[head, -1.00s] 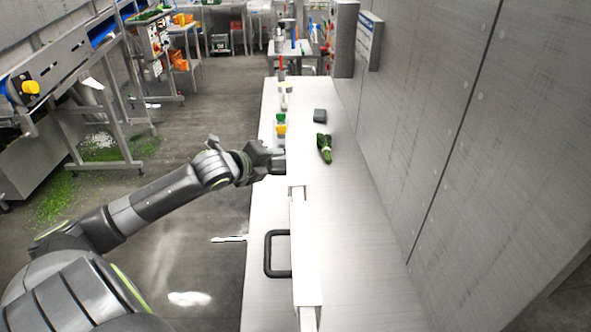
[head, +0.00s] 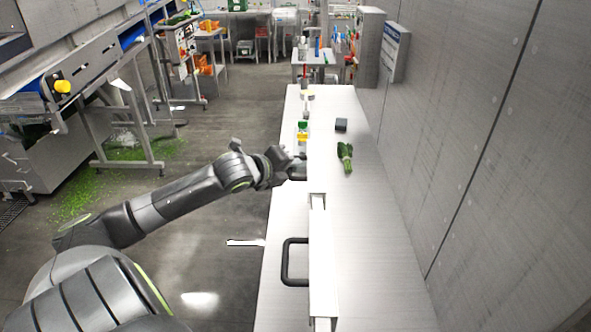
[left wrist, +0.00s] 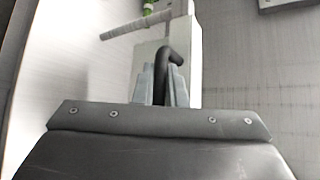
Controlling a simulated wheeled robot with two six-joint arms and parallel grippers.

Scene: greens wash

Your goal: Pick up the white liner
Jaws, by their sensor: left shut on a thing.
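The white liner (head: 321,270) appears to be the long, narrow white piece on the pale worktop, with a black loop handle (head: 286,262) on its near left side. My left gripper (head: 292,170) is at a second black handle farther along, by the far part of the white piece. The arm hides part of the handle in the head view. My right gripper is not in view.
Beyond the gripper stand a small green-and-yellow bottle (head: 302,131), a dark block (head: 341,125) and a green bunch of leaves (head: 345,157). The worktop (head: 380,260) is clear on the right, up to a grey wall (head: 480,130). Green scraps (head: 110,170) lie on the floor at left.

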